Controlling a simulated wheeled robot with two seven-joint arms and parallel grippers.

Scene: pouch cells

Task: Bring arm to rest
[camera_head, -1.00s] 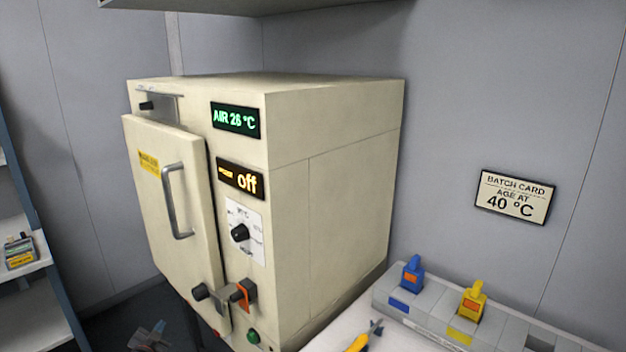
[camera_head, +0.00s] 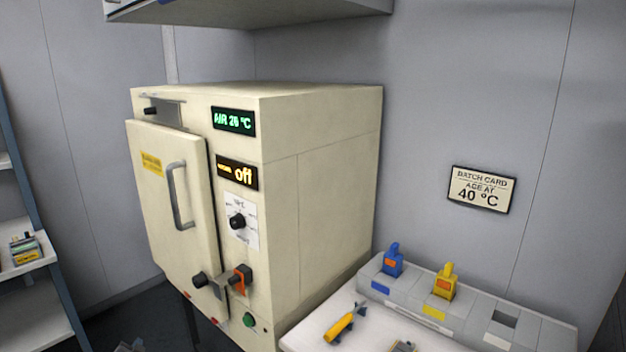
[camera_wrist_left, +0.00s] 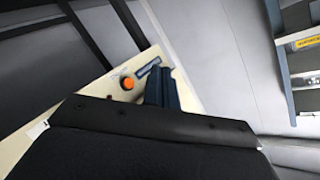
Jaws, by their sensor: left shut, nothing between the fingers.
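My left gripper (camera_head: 129,347) barely shows at the bottom edge of the head view, low in front of the cream oven (camera_head: 325,190); most of it is cut off. In the left wrist view its dark blue fingers (camera_wrist_left: 161,90) are together with nothing between them. Behind them is a cream surface (camera_wrist_left: 100,85) with an orange round part (camera_wrist_left: 127,83). The fingers look apart from it, though the gap is hard to judge. My right gripper is not in view.
The oven door (camera_head: 172,215) looks closed; its displays read "off" and air about 26 °C. A grey rack (camera_head: 420,290) with blue and yellow tools and a yellow-handled tool (camera_head: 344,325) are at lower right. Shelves (camera_head: 25,265) stand at left. A batch card (camera_head: 481,189) reads 40 °C.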

